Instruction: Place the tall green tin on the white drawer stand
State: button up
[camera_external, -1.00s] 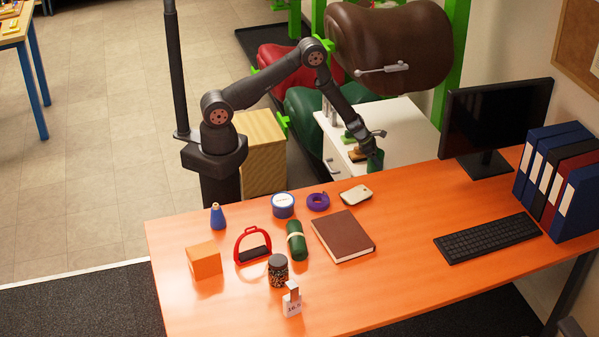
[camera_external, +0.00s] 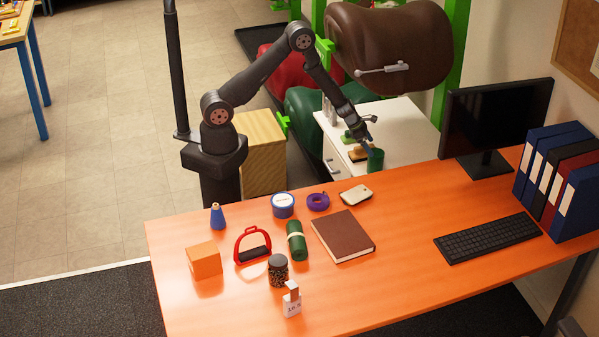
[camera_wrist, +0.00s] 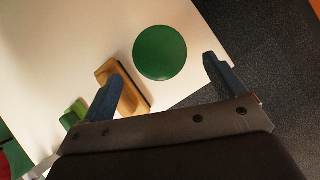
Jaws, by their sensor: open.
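The tall green tin (camera_external: 375,160) stands upright on the white drawer stand (camera_external: 402,124), close to its front corner by the desk. In the wrist view the round green top of the tin (camera_wrist: 160,53) shows over the white top of the stand (camera_wrist: 60,50), near its edge. My gripper (camera_external: 367,143) is open and empty just above the tin, apart from it. In the wrist view the two blue-grey fingers of my gripper (camera_wrist: 160,82) are spread wide, with the tin between and beyond them.
A wooden-backed brush (camera_wrist: 122,88) lies beside the tin, near one finger. A small green object (camera_wrist: 73,113) is further left. The brown saddle (camera_external: 390,45) hangs behind the stand. The orange desk (camera_external: 400,275) with a monitor (camera_external: 495,112) stands in front.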

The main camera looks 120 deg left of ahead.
aim_at(376, 154)
jog(key=shift+v, duration=1.85)
jog(key=x, duration=1.2)
jog(key=shift+f, duration=0.25)
jog(key=shift+r, duration=0.25)
jog(key=v, duration=1.2)
jog(key=x, duration=1.2)
jog(key=shift+r, duration=1.9)
jog(key=shift+d+r, duration=0.3)
jog(key=shift+d, duration=0.1)
